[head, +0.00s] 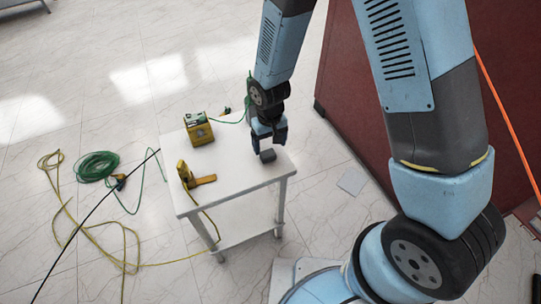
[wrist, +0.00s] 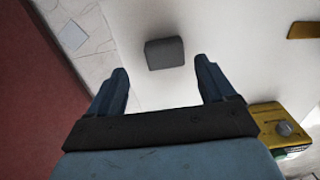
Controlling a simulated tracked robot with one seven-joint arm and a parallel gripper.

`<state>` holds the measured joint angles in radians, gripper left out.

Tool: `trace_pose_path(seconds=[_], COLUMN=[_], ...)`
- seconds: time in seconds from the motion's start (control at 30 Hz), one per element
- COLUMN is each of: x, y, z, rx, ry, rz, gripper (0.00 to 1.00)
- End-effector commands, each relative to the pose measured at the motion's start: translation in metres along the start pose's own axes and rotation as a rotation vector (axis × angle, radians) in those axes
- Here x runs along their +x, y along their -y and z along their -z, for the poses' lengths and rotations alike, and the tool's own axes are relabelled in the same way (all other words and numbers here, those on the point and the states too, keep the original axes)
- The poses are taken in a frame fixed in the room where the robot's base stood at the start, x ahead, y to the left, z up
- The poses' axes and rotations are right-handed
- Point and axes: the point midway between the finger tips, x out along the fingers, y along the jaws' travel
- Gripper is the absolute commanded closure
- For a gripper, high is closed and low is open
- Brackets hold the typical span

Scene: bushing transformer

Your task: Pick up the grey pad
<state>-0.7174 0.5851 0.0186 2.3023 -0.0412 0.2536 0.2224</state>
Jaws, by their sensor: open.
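The grey pad (wrist: 165,53) is a small dark grey block with rounded corners. It lies on the white table top, and in the head view (head: 268,156) it is near the table's right end. My gripper (wrist: 162,82) is open, with its two blue fingers apart and nothing between them. In the wrist view the pad lies just beyond the fingertips, roughly centred between them. In the head view my gripper (head: 264,150) is above the right end of the table, close to the pad and partly hiding the area around it.
The white table (head: 232,177) also holds a yellow box-shaped device (head: 199,130) and a yellow clamp-like tool (head: 195,177). A green coil (head: 97,166) and a yellow cord (head: 66,205) lie on the floor at left. A dark red wall (head: 370,100) stands at right.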

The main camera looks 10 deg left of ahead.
Motion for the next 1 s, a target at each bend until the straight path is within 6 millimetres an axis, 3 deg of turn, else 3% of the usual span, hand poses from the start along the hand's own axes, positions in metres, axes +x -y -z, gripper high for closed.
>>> trace_pose_path(seconds=[0.3, 0.7, 1.0], x=[0.037, 0.046, 0.045], y=[0.006, 0.005, 0.005], z=[0.0, 0.0, 0.0], rx=[0.0, 0.001, 0.001], ry=[0.003, 0.001, 0.001], rz=[-0.001, 0.0, 0.0], gripper=[0.17, 0.17, 0.45])
